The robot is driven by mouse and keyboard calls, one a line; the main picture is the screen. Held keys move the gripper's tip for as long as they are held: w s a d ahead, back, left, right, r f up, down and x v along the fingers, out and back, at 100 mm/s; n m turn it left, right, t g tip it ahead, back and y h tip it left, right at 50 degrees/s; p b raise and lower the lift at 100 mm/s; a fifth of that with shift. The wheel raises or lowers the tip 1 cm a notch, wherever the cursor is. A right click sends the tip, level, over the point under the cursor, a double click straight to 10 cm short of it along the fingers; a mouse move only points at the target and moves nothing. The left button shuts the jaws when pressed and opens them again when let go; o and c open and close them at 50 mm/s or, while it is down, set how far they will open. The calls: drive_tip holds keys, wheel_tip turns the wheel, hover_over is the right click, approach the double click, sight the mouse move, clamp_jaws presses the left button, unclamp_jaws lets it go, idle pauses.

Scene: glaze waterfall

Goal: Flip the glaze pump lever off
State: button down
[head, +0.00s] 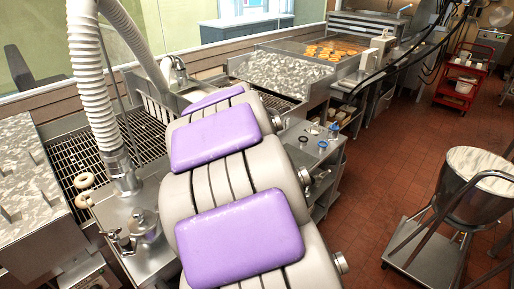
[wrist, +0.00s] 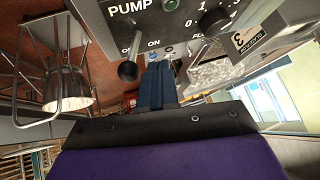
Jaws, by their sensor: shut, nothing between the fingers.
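The pump panel (wrist: 182,22), marked "PUMP" with "ON" and a partly hidden label below, shows at the top of the wrist view. The pump lever (wrist: 128,71) has a black ball knob on a short stem and hangs down, leaning slightly left, on the side of the partly hidden label. My gripper (wrist: 158,66) has dark blue fingers, shut together with nothing between them. Its tips are just right of the ball, below the "ON" label, with a small gap showing; depth is hard to judge. In the head view my arm hides the gripper and lever.
A dark dial (wrist: 212,23) with numbers and a green button (wrist: 170,5) are on the same panel. In the head view a metal bowl on a stand (head: 470,190) is at right, a red cart (head: 463,75) farther back. Red tiled floor is open between.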

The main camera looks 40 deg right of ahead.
drive_tip(key=shift+r, duration=0.75)
drive_tip(key=shift+p, duration=0.3)
